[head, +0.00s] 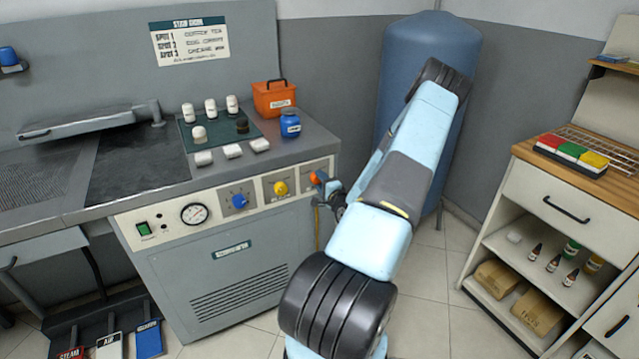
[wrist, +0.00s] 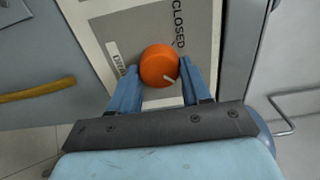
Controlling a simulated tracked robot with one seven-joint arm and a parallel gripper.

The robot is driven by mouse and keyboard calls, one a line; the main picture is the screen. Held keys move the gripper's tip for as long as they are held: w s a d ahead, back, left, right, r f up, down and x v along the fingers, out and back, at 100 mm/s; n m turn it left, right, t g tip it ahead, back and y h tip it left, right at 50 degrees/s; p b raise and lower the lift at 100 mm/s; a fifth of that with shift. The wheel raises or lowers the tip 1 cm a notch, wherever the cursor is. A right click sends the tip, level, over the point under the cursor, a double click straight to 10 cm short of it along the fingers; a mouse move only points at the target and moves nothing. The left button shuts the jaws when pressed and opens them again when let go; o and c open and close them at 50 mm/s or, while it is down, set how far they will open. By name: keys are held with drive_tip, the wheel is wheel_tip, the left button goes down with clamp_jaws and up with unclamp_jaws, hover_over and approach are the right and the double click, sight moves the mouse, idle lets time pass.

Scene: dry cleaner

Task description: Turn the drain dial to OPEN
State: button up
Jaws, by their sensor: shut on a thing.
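The drain dial is a round orange knob (wrist: 159,66) with a white pointer line, on a pale panel plate (wrist: 105,25). The pointer line lies towards the knob's lower right in that view. My gripper (wrist: 159,70) is shut on the knob, with one blue finger on each side. In the head view the orange knob (head: 318,177) shows at the right end of the machine's front panel, with my gripper (head: 328,188) at it.
On the same panel are a yellow knob (head: 280,188), a blue knob (head: 239,201), a gauge (head: 194,213) and a green switch (head: 144,229). A yellow bar (wrist: 38,91) shows left in the wrist view. A blue tank (head: 400,70) stands behind my arm; shelves (head: 560,215) stand right.

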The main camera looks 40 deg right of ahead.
drive_tip(key=shift+d+f, duration=0.1)
drive_tip(key=o, duration=1)
drive_tip(key=shift+s, duration=0.15)
drive_tip(key=v, duration=1.3)
drive_tip(key=shift+s+f, duration=0.1)
drive_tip(key=shift+s, duration=0.2)
